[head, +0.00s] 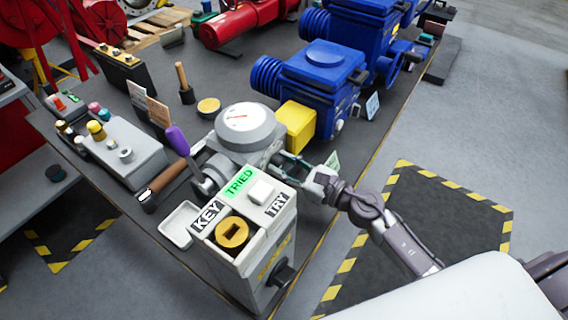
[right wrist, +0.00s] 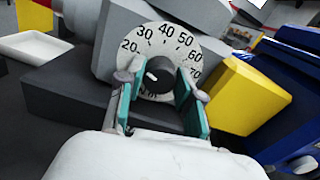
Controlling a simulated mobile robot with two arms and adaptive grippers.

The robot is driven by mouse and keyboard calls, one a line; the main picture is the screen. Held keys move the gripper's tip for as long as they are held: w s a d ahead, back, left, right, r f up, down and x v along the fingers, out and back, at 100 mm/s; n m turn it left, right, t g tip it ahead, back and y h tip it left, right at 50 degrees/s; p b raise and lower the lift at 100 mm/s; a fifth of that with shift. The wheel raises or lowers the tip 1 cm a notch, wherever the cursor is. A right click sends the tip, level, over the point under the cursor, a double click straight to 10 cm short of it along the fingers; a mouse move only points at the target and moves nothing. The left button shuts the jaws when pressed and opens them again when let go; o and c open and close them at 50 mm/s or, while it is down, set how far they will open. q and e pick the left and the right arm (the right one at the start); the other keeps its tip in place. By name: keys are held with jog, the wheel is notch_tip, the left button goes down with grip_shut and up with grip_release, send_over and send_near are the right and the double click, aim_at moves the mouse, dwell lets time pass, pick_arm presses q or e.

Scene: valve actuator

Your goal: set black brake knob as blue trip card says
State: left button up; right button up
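In the right wrist view a black knob (right wrist: 159,74) with a white pointer mark sits at the centre of a white dial (right wrist: 166,38) numbered from 20 to 70 in the part that shows. The mark lies on the knob's left side; the dial's lower part is hidden. My right gripper (right wrist: 158,82) has its teal fingers apart, one on each side of the knob; I cannot tell whether they touch it. In the head view the right gripper (head: 288,162) is beside the grey gauge housing, and hides the knob. A pale blue card (head: 372,105) stands by the blue actuator, its text unreadable. My left gripper is out of view.
A grey box (head: 242,258) with KEY and TRY labels stands at the bench's front, with another black knob (head: 284,276) on its side. A yellow block (head: 295,126) and blue actuator (head: 318,78) are close behind the right gripper. A purple-handled lever (head: 178,141) rises at left.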

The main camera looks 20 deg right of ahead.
grip_shut()
